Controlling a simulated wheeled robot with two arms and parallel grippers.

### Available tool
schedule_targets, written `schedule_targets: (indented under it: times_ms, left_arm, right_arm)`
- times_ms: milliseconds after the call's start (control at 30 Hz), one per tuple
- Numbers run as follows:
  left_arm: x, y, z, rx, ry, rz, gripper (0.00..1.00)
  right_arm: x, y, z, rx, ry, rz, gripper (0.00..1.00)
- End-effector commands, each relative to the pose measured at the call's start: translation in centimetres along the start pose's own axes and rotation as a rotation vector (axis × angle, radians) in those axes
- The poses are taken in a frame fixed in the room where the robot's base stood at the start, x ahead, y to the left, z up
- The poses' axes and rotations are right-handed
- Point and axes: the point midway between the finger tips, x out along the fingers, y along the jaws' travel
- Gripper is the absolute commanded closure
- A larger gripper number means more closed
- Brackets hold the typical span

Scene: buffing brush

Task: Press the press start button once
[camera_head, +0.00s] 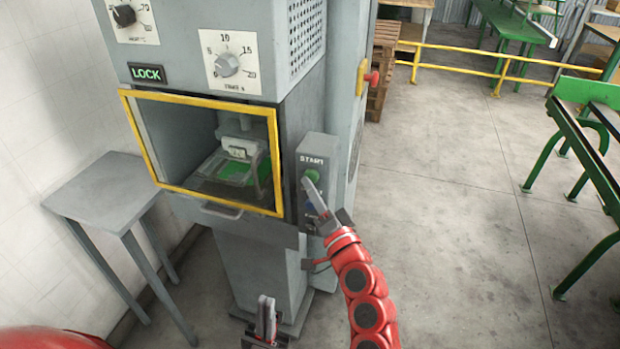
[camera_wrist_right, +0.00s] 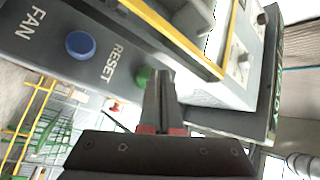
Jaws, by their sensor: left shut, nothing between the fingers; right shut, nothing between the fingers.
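The press start button is a green button (camera_head: 313,174) under the word START on the grey control box (camera_head: 318,147) at the press's right front. In the right wrist view the green button (camera_wrist_right: 143,75) is partly hidden behind my fingertips. My right gripper (camera_head: 309,183) is shut and empty, its tips over or just in front of the button; I cannot tell whether they touch it. It also fills the middle of the right wrist view (camera_wrist_right: 158,75). My left gripper (camera_head: 267,302) is shut and empty, low in front of the press base.
A blue button (camera_wrist_right: 80,44) sits beside the green one, between RESET and FAN labels. A grey side table (camera_head: 105,188) stands left. Floor to the right is clear before green benches (camera_head: 590,150).

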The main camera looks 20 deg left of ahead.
Motion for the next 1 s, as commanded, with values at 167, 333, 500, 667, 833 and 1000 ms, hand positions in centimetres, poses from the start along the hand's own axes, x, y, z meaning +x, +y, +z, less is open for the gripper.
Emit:
schedule_targets:
  times_ms: [167,333,500,667,833,1000]
  left_arm:
    - [-0.17,0.01,0.03,0.000,0.000,0.000,1.00]
    - [-0.31,0.02,0.05,0.000,0.000,0.000,1.00]
    - [-0.44,0.02,0.07,0.000,0.000,0.000,1.00]
    - [-0.58,0.03,0.10,0.000,0.000,0.000,1.00]
    - [-0.72,0.04,0.12,0.000,0.000,0.000,1.00]
    - [-0.71,0.04,0.12,0.000,0.000,0.000,1.00]
  right_arm:
    - [0.12,0.13,-0.10,0.000,0.001,0.000,1.00]
    - [0.26,0.25,-0.19,0.000,0.000,0.000,1.00]
    - [0.41,0.36,-0.28,0.000,0.000,0.000,1.00]
    - [0.54,0.47,-0.35,0.000,0.000,0.000,1.00]
    - [0.68,0.59,-0.44,0.000,0.000,0.001,1.00]
    - [0.73,0.59,-0.50,0.000,0.000,0.001,1.00]
